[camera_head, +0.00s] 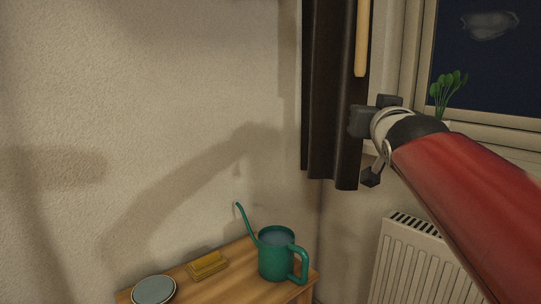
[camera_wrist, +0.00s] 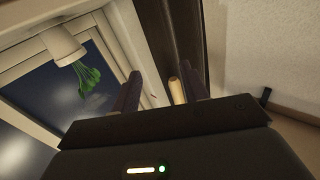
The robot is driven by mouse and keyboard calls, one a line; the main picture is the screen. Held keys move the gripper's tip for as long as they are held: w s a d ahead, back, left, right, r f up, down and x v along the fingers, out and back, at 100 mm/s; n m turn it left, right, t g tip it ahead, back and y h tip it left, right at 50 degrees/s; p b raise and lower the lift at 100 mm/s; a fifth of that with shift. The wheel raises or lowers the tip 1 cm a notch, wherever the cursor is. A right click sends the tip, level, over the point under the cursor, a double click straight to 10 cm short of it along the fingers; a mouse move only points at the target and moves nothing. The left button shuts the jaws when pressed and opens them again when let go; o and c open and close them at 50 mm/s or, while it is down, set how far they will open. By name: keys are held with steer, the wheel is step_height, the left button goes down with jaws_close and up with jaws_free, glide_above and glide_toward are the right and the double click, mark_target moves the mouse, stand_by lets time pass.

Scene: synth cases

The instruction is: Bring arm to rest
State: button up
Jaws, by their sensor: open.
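My gripper (camera_head: 362,122) is at the end of my red arm, raised in front of the dark curtain (camera_head: 325,95) and left of the window. In the wrist view my gripper (camera_wrist: 168,95) has its two dark fingers spread apart. A pale wooden rod (camera_wrist: 177,91) shows between and beyond the fingers; it also hangs in front of the curtain in the head view (camera_head: 362,40). I cannot tell how far the rod is from the fingers. Nothing is seen held.
A wooden table (camera_head: 233,289) at the bottom bears a green watering can (camera_head: 273,257), a yellow block (camera_head: 207,265) and a grey-green round dish (camera_head: 153,290). A potted plant (camera_head: 447,93) stands at the window. A white radiator (camera_head: 410,265) is below. The wall at left is clear.

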steer(key=s+a+f+g, duration=0.1)
steer(key=s+f+g, duration=0.3)
steer(key=s+f, duration=0.4)
steer(key=s+a+f+n+g+y, duration=0.1)
steer(key=s+f+g, duration=0.3)
steer(key=s+f, duration=0.4)
steer(key=s+a+f+n+g+y, duration=0.1)
steer(key=s+f+g, duration=0.3)
steer(key=f, duration=1.5)
steer(key=s+a, duration=0.1)
steer(key=s, duration=0.3)
steer(key=shift+s+a+g, duration=0.15)
steer(key=shift+s+g, duration=0.15)
steer(key=shift+s, duration=0.05)
